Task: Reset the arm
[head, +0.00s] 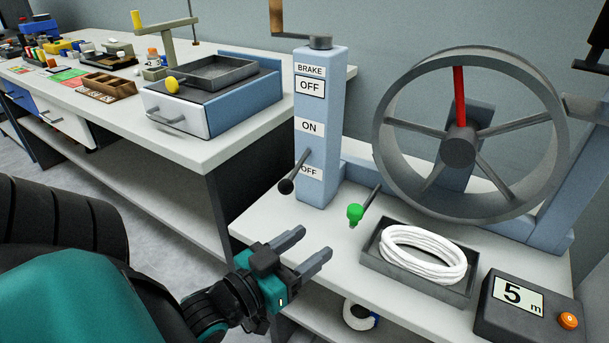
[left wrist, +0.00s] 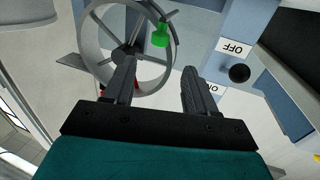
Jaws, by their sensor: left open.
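My left gripper (head: 306,251) is open and empty, with its two fingers apart, over the front edge of the white bench in the head view. It also shows in the left wrist view (left wrist: 162,82), with nothing between its fingers. My left arm comes in from the lower left. A lever with a green knob (head: 355,213) is ahead and to the right of the fingertips. A black-knobbed lever (head: 286,186) on the blue brake post (head: 322,150) points down near the lower OFF label. My right gripper does not show in either view.
A large grey spoked wheel (head: 459,146) with one red spoke stands at the right. A tray (head: 372,262) holds coiled white rope (head: 424,254). A counter box (head: 503,318) reads 5 m. A second bench (head: 225,145) at the left carries a drawer unit (head: 178,113).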

